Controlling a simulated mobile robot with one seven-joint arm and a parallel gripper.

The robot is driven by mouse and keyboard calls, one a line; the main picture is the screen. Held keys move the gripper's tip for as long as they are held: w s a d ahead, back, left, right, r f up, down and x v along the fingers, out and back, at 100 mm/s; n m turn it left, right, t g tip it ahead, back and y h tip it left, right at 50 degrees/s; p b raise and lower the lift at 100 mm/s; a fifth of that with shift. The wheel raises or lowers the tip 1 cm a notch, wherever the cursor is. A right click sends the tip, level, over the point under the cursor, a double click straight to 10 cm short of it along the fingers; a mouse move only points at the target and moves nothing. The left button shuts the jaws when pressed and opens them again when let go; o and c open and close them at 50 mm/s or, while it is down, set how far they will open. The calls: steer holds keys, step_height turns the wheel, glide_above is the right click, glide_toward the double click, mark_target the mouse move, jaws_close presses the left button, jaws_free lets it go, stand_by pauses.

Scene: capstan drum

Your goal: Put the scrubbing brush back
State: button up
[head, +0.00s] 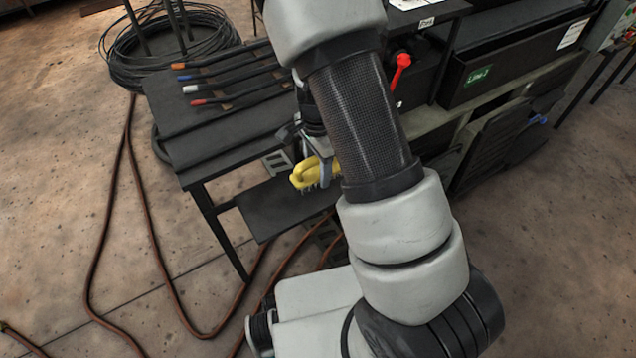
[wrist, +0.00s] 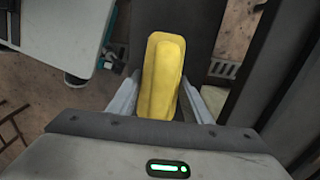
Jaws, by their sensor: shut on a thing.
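The yellow scrubbing brush (head: 308,174) is held in my gripper (head: 325,172), in front of the black workbench and above its lower shelf. Bristles show along its underside. My arm hides its right part in the head view. In the wrist view the brush (wrist: 163,76) stands lengthwise between the two fingers of my gripper (wrist: 160,105), which is shut on it. The brush is off any surface, as far as I can tell. A dark lower shelf (head: 275,208) lies below it.
A black workbench (head: 205,136) holds several cables with coloured ends (head: 225,95). A coil of black cable (head: 165,45) lies on the floor behind. Red-brown hoses (head: 175,295) run across the floor at left. A red-handled lever (head: 401,65) stands on the right.

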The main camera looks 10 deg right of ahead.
mark_target(318, 179)
steer(key=shift+f+b, duration=0.6)
steer(key=shift+f, duration=1.4)
steer(key=shift+f, duration=0.15)
steer(key=o, duration=0.9)
steer(key=shift+o, duration=0.2)
